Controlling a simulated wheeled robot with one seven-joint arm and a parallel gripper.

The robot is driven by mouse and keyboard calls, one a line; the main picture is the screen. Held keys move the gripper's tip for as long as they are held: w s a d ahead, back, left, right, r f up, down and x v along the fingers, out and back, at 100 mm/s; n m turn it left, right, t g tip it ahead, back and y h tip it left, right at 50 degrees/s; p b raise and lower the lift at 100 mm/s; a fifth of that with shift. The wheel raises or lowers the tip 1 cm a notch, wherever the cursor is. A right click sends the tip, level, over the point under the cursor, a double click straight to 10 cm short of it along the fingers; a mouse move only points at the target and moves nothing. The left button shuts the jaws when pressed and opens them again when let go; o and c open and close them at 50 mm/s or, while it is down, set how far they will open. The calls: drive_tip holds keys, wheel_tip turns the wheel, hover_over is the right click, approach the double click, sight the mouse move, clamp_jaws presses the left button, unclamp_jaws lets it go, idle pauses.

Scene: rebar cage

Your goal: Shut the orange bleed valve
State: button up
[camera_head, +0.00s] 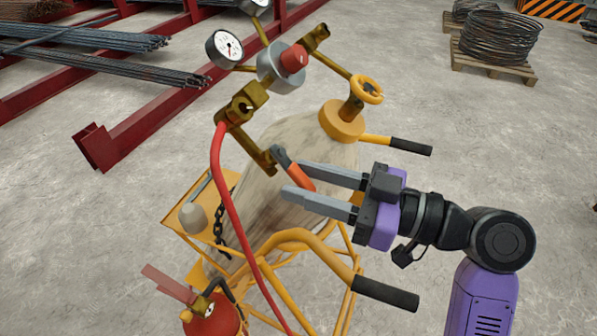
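The orange lever (299,177), which I take to be the bleed valve's handle, sits below the brass fitting (258,152) at the regulator's lower end. Its upper end is grey, and it slants down to the right. My gripper (293,180) comes in from the right with its two grey fingers apart. In this view the lever lies between the fingers, its lower end near the lower finger. I cannot tell whether either finger touches it. The valve body behind the lever is hard to make out.
A pale gas cylinder (308,142) stands in a yellow cart with black-gripped handles (385,294). Above are the regulator (275,68), a gauge (224,48) and a yellow handwheel (368,89). A red hose (222,180) hangs left. A fire extinguisher (215,318) is below.

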drive_tip(key=shift+w+a, duration=0.25)
drive_tip(key=shift+a, duration=0.4)
clamp_jaws()
idle(1.0)
